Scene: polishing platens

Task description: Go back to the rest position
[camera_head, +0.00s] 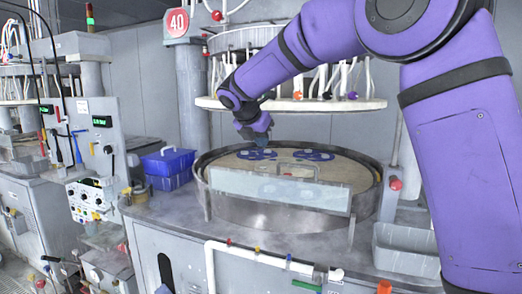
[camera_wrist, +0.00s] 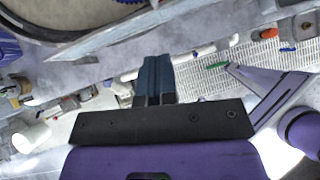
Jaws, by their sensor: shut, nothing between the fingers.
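My gripper (camera_head: 258,138) is at the end of my purple arm, above the back part of the round polishing platen (camera_head: 240,166) in the head view. In the wrist view my gripper (camera_wrist: 155,62) shows its two dark blue fingers side by side, shut with nothing between them. Two blue discs lie on the platen: the right disc (camera_head: 313,155) shows clearly, and the left disc (camera_head: 257,154) is just below my gripper and partly hidden. I cannot tell the exact height of the fingers above the platen.
A clear guard with a handle (camera_head: 280,188) stands at the platen's front. The raised upper plate (camera_head: 330,104) with hoses hangs above it. A blue box (camera_head: 168,167) stands left and a grey bin (camera_head: 405,248) stands right. A white pipe (camera_head: 255,256) runs along the front.

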